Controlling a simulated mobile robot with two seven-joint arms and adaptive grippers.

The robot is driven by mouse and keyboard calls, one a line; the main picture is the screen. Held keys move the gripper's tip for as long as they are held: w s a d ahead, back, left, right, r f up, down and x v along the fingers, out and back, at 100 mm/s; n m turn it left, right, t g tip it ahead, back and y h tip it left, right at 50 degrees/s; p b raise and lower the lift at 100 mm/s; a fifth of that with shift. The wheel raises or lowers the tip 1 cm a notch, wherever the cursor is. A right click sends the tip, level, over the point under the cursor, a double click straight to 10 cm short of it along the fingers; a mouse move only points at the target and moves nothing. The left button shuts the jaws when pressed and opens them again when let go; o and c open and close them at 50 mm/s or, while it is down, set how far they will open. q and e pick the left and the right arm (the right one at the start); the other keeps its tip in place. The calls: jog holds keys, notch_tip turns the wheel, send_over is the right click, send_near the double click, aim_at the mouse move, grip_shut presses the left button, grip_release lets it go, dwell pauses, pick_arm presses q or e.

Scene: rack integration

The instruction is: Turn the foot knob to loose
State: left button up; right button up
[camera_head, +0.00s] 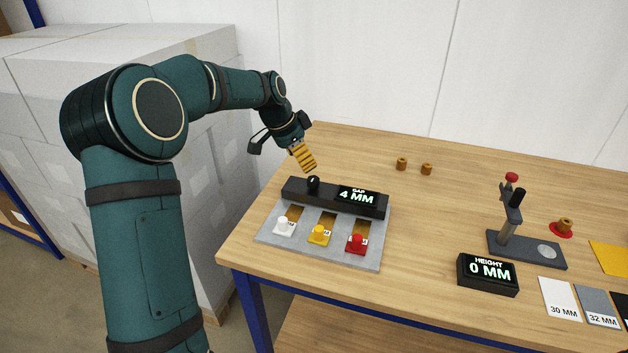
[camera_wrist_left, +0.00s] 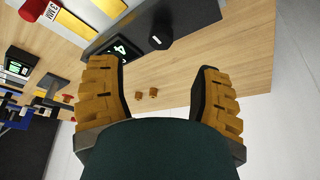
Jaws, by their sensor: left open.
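A black knob (camera_head: 313,184) stands on the dark bar (camera_head: 293,193) at the back of a grey plate (camera_head: 272,238). The bar's display (camera_head: 357,195) reads GAP 4 MM. In the left wrist view the knob (camera_wrist_left: 159,31) shows beyond the fingertips, with a small light mark on its side. No loose marking is readable. My left gripper (camera_head: 306,160) hangs just above and behind the knob, apart from it. Its two ochre ribbed fingers (camera_wrist_left: 160,85) are spread with nothing between them. My right gripper is in neither view.
White, yellow (camera_head: 319,236) and red (camera_head: 356,244) blocks sit on the plate's front. A height gauge (camera_head: 525,251) and a 0 MM display (camera_head: 487,274) stand right. Two small brown pieces (camera_head: 414,167) lie behind. White boxes (camera_head: 200,60) are stacked left. The table between is clear.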

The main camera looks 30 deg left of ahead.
aim_at(313, 179)
pick_arm(q)
jog(key=b+x, duration=0.1)
jog(key=x, duration=0.7)
jog(key=shift+w+f, duration=0.2)
jog(key=shift+f, duration=0.2)
jog(key=shift+c, duration=0.2)
grip_shut()
jog(key=shift+d, duration=0.1)
